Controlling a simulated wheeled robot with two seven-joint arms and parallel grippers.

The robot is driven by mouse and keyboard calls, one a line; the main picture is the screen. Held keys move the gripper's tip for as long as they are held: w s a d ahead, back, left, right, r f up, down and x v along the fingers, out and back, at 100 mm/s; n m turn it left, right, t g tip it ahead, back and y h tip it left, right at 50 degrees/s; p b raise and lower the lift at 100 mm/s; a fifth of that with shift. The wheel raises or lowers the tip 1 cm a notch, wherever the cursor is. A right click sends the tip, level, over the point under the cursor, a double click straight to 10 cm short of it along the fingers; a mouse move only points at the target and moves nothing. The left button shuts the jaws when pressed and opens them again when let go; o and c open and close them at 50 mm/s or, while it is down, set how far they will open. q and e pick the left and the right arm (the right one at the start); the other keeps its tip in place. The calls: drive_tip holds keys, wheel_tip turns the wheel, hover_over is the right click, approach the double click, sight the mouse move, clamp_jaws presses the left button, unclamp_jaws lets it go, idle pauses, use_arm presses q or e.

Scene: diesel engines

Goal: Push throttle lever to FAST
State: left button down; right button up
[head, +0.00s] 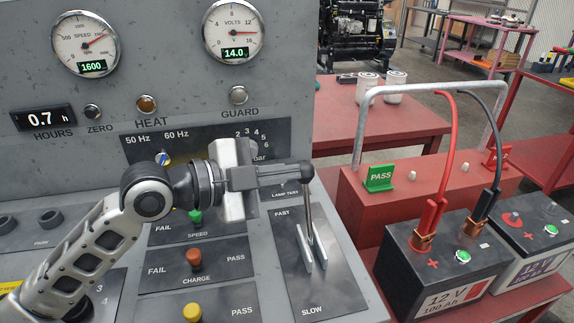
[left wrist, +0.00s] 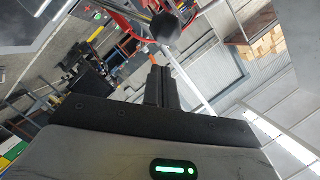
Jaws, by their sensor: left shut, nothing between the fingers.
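The throttle lever (head: 309,208) has a dark round knob (head: 301,171) on a metal stem. It rises from a slotted plate (head: 312,285) marked FAST at the top and SLOW at the bottom. The knob stands near the FAST end in the picture; the exact lever setting is hard to tell. My left gripper (head: 282,175) is shut and empty, its fingertips pointing right at the knob's left side. Whether they touch it is unclear. In the left wrist view the closed fingertips (left wrist: 160,72) point toward the dark knob (left wrist: 166,26), with an apparent gap. My right gripper is not visible.
Batteries (head: 445,265) with cables and a red bench (head: 385,115) stand to the right.

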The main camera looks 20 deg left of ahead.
sight(307, 205)
use_arm(q)
drive_tip(key=shift+w+a+f, duration=0.1)
drive_tip(key=shift+w+f, duration=0.75)
drive_tip(key=shift+w, duration=0.25)
